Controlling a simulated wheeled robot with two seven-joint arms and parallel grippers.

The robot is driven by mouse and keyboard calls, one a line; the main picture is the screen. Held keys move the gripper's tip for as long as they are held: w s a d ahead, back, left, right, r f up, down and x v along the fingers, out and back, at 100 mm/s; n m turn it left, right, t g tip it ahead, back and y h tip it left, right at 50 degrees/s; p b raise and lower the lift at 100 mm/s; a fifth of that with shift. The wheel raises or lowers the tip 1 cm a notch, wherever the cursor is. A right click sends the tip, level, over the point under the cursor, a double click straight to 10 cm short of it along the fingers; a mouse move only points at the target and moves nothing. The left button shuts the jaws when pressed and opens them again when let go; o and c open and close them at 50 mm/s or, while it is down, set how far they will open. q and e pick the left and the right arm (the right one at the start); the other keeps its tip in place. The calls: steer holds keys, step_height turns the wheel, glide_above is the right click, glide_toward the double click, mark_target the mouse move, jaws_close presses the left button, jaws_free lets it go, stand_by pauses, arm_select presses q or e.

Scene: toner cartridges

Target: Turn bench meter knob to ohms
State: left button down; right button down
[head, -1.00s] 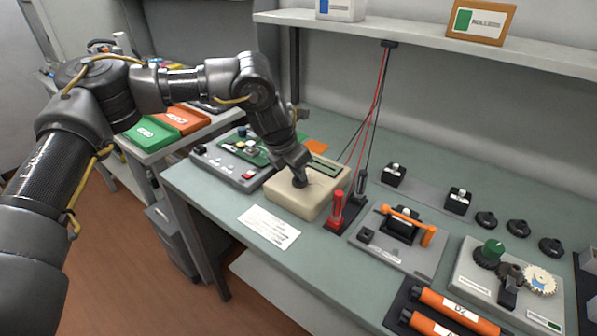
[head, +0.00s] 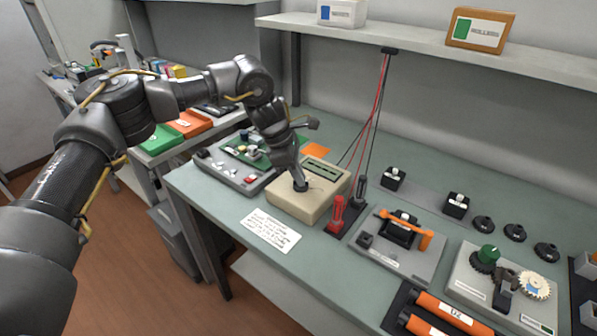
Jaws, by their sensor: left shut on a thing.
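The bench meter (head: 302,207) is a beige box on the green-grey bench, with a dark display strip (head: 322,168) on its top. Its dark knob (head: 301,187) sits on the top face. My left gripper (head: 300,183) reaches down from above and is shut on the knob. The fingers cover most of the knob, so its pointer and setting marks cannot be read. My right gripper is not in view.
Red and black probes (head: 337,213) stand in a holder right of the meter, their leads rising to the shelf (head: 420,42). A printed card (head: 270,231) lies in front. A circuit-board fixture (head: 240,165) stands left. An orange-handled fixture (head: 400,240) stands right.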

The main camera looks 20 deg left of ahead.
arm_select(q)
steer(key=shift+m, duration=0.3)
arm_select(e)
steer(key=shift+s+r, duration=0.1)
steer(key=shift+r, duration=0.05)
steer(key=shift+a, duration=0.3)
arm_select(q)
steer(key=c, duration=1.5)
jaws_free()
steer(key=shift+a, duration=0.1)
steer(key=v, duration=1)
steer(key=shift+w+a+r+b, duration=0.1)
steer(key=shift+r+b, duration=0.2)
steer(key=shift+r, duration=0.1)
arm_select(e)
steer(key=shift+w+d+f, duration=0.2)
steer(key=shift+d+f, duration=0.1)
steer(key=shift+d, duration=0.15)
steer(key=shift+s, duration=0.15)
